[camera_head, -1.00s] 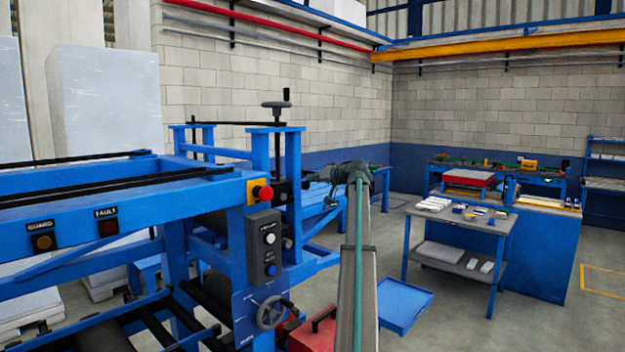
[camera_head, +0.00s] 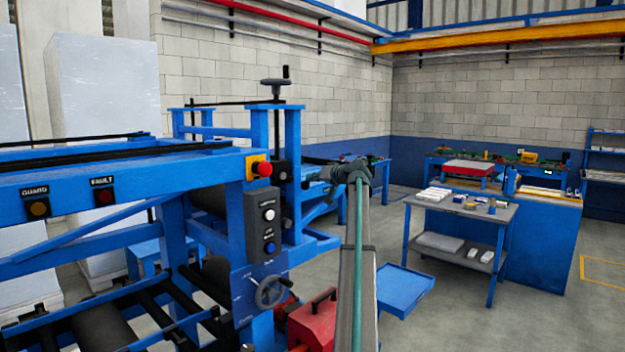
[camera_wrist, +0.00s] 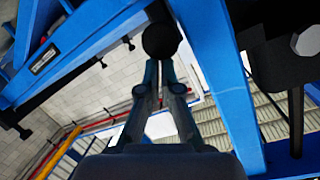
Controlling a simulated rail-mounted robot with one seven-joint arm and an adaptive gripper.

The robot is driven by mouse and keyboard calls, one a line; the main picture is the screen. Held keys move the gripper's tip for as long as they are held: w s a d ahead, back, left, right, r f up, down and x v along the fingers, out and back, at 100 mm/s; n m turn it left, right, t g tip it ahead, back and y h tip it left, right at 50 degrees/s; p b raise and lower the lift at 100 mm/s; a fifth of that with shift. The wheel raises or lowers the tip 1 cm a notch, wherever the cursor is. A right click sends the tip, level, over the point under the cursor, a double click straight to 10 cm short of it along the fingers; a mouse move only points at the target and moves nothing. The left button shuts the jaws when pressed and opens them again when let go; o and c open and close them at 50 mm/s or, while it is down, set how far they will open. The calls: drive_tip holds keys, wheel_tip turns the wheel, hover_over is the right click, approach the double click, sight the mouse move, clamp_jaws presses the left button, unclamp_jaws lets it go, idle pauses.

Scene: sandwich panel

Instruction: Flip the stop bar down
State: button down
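My gripper (camera_wrist: 160,66) points away from the wrist camera, its two fingers drawn close together. A round black knob (camera_wrist: 160,41) sits just beyond the fingertips; whether they touch it is unclear. In the head view my gripper (camera_head: 312,178) reaches left, close to the upright post of the blue machine (camera_head: 293,150). Which part is the stop bar I cannot tell for certain; the black knob may belong to it. The fingertips are too small to read in the head view.
Blue beams (camera_wrist: 222,85) flank my gripper closely in the wrist view.

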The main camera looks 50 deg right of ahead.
drive_tip(key=s+r+b, duration=0.3)
drive_tip(key=s+r, duration=0.2)
drive_tip(key=s, duration=0.5)
drive_tip(key=shift+d+r, duration=0.25)
drive_tip(key=shift+r, duration=0.1)
drive_tip(key=shift+s, duration=0.1)
